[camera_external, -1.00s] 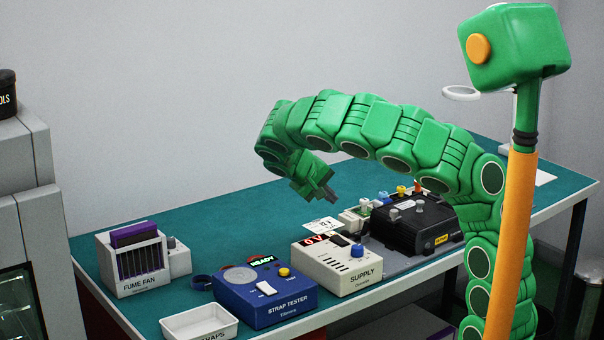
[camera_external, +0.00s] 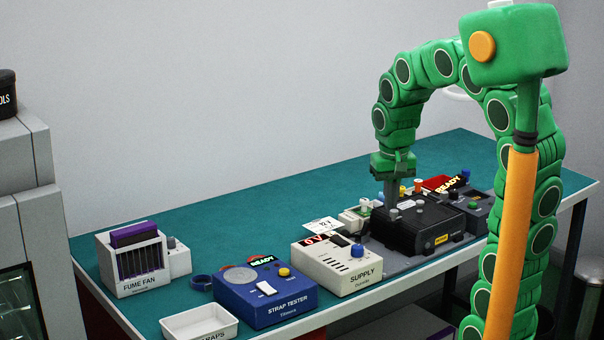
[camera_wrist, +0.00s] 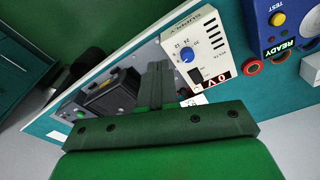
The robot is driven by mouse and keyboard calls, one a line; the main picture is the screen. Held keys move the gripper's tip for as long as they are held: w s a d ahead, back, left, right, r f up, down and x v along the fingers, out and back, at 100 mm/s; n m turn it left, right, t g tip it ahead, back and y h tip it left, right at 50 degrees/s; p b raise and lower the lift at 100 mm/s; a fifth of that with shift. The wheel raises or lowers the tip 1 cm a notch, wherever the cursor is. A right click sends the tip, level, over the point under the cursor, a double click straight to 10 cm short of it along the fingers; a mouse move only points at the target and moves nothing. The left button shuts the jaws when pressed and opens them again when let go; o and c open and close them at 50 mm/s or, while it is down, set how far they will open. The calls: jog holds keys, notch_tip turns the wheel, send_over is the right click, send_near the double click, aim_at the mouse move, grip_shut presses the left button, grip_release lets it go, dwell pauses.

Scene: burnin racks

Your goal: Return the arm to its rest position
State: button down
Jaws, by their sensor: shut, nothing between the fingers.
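My green arm arches up and over, and my gripper (camera_external: 391,196) points down above the left part of the black box (camera_external: 425,232) on the teal bench (camera_external: 220,236). The fingers are together with nothing between them. In the wrist view my gripper (camera_wrist: 155,85) shows its dark fingers side by side, pointing toward the bench between the supply (camera_wrist: 192,52) and the black box (camera_wrist: 112,94). Whether the fingertips touch the box's knobs cannot be told.
The supply (camera_external: 336,269), the blue strap tester (camera_external: 262,300), the fume fan (camera_external: 137,272) and a white tray (camera_external: 200,325) stand along the bench. The bench's back left is clear.

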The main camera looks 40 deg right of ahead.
jog(key=s+a+f+n+g, duration=0.1)
jog(key=s+n, duration=0.1)
jog(key=s, duration=0.9)
jog(key=s+a+f+n+g, duration=0.1)
jog(key=s+a+n, duration=0.1)
jog(key=s, duration=0.9)
jog(key=shift+a+n+g+y, duration=0.2)
jog(key=shift+n+g+y, duration=0.1)
jog(key=shift+s, duration=0.1)
